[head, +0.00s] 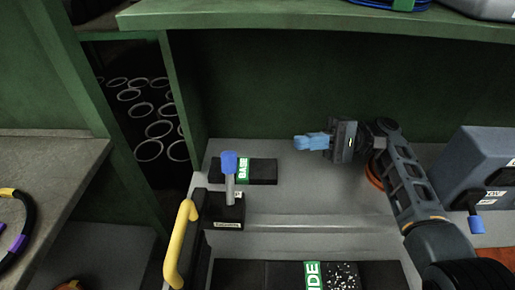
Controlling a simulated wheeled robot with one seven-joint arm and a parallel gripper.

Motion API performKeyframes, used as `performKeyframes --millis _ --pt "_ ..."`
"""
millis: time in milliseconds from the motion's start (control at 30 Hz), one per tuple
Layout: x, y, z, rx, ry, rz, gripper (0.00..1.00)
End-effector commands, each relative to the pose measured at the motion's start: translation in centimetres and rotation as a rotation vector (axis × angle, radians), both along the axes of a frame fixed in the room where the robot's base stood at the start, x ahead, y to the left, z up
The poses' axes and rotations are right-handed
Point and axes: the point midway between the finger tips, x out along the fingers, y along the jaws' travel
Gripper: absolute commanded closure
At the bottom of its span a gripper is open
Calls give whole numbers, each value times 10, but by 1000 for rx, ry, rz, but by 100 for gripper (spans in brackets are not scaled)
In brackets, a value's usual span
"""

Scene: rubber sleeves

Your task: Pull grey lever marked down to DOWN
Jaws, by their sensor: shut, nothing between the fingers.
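A lever with a blue knob and grey shaft (229,187) stands nearly upright on a small black box (225,214). Its front label is too small to read, and I see no readable DOWN mark. A second lever with a blue handle (475,222) sticks out low from a grey box (478,165) at the right edge. I cannot tell which one the task means. My gripper (299,142) has blue fingers, shut and empty. It points left above the grey bench, right of the upright lever and apart from it.
A yellow handle (179,243) rises just left of the black box. A black block marked BASE (262,171) lies behind the lever. A green shelf (300,17) overhangs the back. The grey bench (310,195) between lever and arm is clear.

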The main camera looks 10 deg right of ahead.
Motion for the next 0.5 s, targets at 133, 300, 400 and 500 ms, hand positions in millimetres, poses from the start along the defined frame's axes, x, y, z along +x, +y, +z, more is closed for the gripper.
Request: performKeyframes --millis 133,300,400,500 --pt "-1 7 2 -1 0 2 100" --pt "-4 32 6 -1 -1 4 100" --pt "-6 52 10 -1 -1 4 100" --pt "-8 71 12 -1 1 3 100"
